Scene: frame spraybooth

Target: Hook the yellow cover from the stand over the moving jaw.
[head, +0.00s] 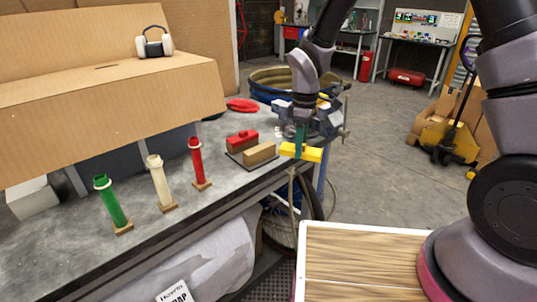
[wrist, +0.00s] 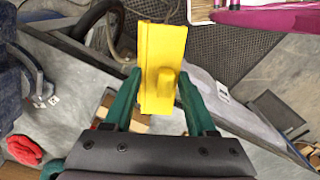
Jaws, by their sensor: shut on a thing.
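My gripper (head: 299,142) is shut on the yellow cover (head: 309,153) and holds it off the bench at its front right edge. In the wrist view the cover (wrist: 150,60) lies between the green fingers (wrist: 160,98), its raised grip toward me. The blue-grey vise (head: 318,118) is just behind the cover in the head view. Its dark blue body shows at the left edge of the wrist view (wrist: 28,70). My arm and gripper partly hide the vise, and I cannot make out its moving jaw clearly. The cover looks apart from the vise.
A dark stand with a red block (head: 242,140) and a tan block (head: 259,153) is left of the cover. Green (head: 112,203), cream (head: 158,182) and red (head: 197,162) cylinders stand on the bench (head: 75,243). A red cloth (head: 242,105) lies behind.

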